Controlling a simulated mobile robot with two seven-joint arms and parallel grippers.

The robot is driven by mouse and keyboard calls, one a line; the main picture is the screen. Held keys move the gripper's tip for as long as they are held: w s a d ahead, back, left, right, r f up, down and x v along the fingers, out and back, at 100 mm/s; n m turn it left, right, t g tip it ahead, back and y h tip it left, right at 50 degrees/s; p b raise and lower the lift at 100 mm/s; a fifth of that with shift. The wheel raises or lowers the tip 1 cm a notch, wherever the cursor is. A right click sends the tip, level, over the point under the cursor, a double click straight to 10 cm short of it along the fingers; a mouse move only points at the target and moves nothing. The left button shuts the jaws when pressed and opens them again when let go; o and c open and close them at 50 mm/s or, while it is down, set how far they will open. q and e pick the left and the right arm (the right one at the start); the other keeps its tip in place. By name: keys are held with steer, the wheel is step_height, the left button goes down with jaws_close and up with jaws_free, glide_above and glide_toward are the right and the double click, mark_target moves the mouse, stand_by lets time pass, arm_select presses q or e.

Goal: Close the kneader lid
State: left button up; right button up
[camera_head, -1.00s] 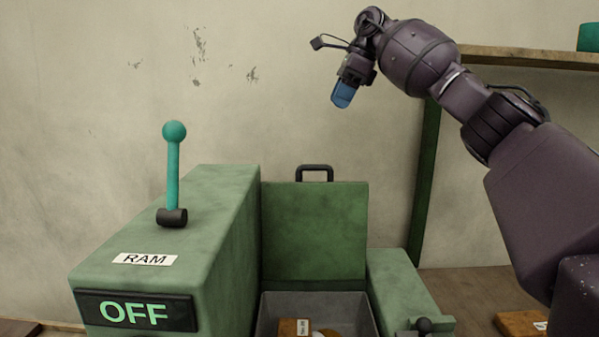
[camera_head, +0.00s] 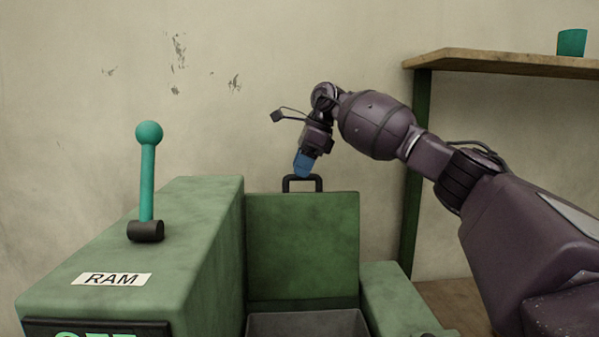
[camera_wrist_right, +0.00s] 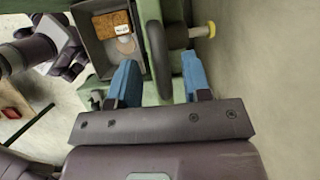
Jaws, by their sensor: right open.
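The kneader's green lid (camera_head: 302,245) stands upright behind the grey bin (camera_head: 308,325), so the kneader is open. A black U-shaped handle (camera_head: 303,179) is on the lid's top edge. My right gripper (camera_head: 302,172) points down at the handle, its blue fingers overlapping the handle's top in the head view. In the right wrist view, the open gripper (camera_wrist_right: 160,62) has its fingers apart, with the dark handle (camera_wrist_right: 177,37) ahead of the gap between them. I cannot tell whether a finger touches it. My left gripper is not in the head view.
The green housing with a teal-knobbed lever (camera_head: 148,180) and a RAM label (camera_head: 111,280) stands left of the lid. A wooden shelf (camera_head: 500,62) with a teal cup (camera_head: 571,42) is at the right. A brown block (camera_wrist_right: 111,24) lies in the bin.

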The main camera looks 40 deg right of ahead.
steer(key=shift+w+a+f, duration=0.15)
steer(key=shift+a+f, duration=0.05)
steer(key=shift+f, duration=0.45)
steer(key=shift+c, duration=0.2)
jaws_close()
